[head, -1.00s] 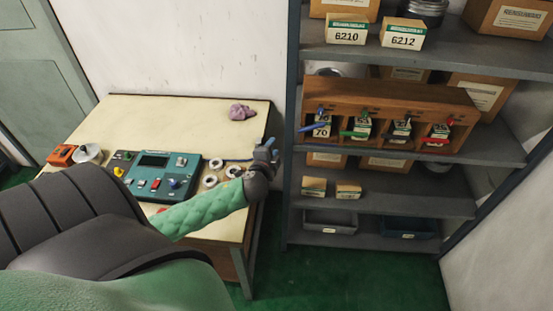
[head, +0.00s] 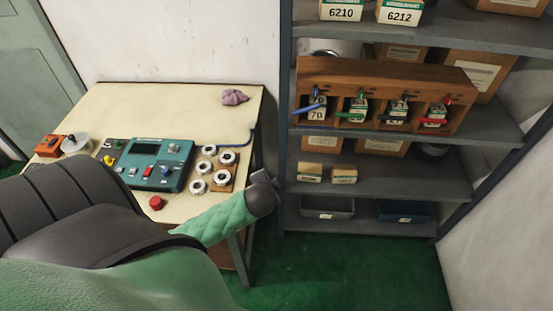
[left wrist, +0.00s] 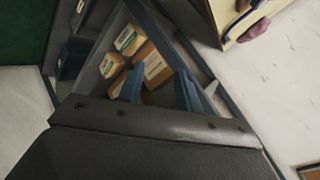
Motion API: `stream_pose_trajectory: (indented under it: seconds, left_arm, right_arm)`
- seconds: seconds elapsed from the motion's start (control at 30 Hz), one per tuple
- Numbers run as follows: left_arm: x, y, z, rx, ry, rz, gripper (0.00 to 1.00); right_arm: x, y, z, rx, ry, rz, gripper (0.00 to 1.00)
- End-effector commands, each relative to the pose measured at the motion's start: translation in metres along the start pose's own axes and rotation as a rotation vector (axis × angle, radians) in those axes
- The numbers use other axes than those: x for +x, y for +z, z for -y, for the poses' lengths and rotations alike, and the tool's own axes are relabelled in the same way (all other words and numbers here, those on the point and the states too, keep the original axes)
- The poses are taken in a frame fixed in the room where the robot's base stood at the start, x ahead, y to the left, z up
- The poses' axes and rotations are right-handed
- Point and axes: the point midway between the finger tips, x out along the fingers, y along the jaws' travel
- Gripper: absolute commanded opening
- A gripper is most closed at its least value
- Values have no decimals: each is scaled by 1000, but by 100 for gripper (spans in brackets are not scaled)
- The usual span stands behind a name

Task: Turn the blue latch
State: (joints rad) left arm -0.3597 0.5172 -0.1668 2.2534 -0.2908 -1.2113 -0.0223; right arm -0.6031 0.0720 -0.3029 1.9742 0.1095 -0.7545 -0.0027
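The blue latch (head: 306,109) is a slim bar at the left end of a wooden cabinet (head: 385,75) on the shelf rack. It lies across the front of the leftmost compartment, slightly tilted, over a small box marked 70. My left gripper (head: 264,177) is in front of the rack, below and to the left of the latch, and apart from it. In the left wrist view its two blue fingers (left wrist: 160,88) are spread with nothing between them. The latch cannot be made out in that view. My right gripper is not in view.
Green (head: 350,115), dark (head: 393,122) and red (head: 430,122) latches cross the other compartments. A table (head: 190,97) at left holds a teal control panel (head: 172,175), several white rings and a purple cloth (head: 234,97). Small boxes (head: 310,172) stand on the shelf below.

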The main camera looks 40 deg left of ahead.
Motion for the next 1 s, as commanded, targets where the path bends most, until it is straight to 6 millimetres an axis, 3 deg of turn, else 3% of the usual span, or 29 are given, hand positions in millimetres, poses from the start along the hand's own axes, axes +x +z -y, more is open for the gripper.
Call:
stream_pose_trajectory:
  seconds: [0.5, 0.7, 1.0]
  left_arm:
    - [-17, 16, -76, -102, 179, 76, 35]
    - [-22, 19, -91, -120, 215, 91, 35]
    - [-24, 19, -94, -124, 225, 95, 35]
  right_arm:
    - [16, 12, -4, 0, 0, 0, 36]
    - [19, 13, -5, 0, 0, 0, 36]
    - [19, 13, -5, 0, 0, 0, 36]
